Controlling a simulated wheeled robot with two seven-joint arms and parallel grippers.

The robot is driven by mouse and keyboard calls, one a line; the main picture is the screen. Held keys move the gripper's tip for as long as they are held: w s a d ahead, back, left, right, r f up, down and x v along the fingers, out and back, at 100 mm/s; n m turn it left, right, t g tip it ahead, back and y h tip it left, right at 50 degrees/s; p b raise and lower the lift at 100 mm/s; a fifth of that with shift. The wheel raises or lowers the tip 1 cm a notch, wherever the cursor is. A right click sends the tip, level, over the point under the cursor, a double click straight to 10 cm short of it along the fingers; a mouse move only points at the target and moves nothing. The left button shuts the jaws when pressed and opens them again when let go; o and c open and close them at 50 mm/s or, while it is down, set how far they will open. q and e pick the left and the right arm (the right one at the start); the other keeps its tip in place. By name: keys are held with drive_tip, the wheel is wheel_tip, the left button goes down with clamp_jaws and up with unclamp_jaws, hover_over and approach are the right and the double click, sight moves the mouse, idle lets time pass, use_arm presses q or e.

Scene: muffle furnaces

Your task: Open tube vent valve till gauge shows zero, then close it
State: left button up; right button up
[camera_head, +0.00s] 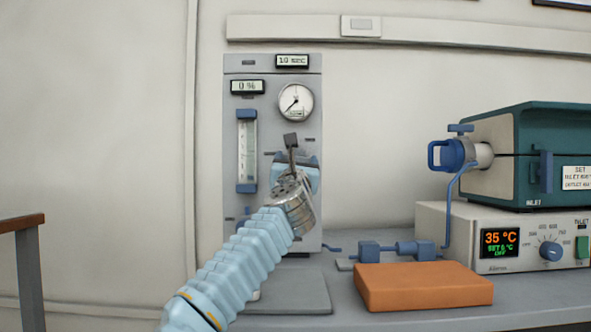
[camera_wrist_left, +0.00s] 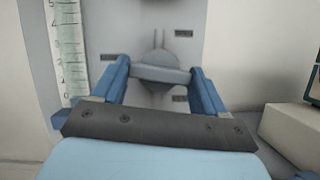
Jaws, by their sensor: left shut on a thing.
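The grey gas panel (camera_head: 272,80) stands upright against the wall. Its round gauge (camera_head: 296,102) has a dark needle pointing to the lower left; the numbers are too small to read. My left gripper (camera_head: 293,160) reaches the panel below the gauge, and my wrist hides most of the valve there. In the left wrist view, the two blue fingers of my left gripper (camera_wrist_left: 160,78) are shut on the grey valve handle (camera_wrist_left: 160,74), which lies crosswise between them. A round hub shows behind the handle. My right gripper is not in view.
The panel has a flow tube (camera_head: 247,150), a "0 %" display (camera_head: 247,87) and a "10 sec" display (camera_head: 292,61). An orange block (camera_head: 422,287) lies on the bench. The teal tube furnace (camera_head: 550,140) stands right on its controller (camera_head: 505,240), reading 35 °C.

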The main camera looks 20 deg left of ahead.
use_arm(q)
drive_tip(key=shift+d+f+n+y, duration=0.1)
drive_tip(key=shift+n+y, duration=0.3)
drive_tip(key=shift+n, duration=0.9)
drive_tip(key=o, duration=1.1)
drive_tip(key=shift+c, duration=0.2)
drive_tip(key=b+v, duration=0.1)
drive_tip(key=v, duration=1.2)
drive_tip(key=shift+s+d, duration=0.25)
drive_tip(key=shift+s, duration=0.05)
drive_tip(key=shift+f, duration=0.1)
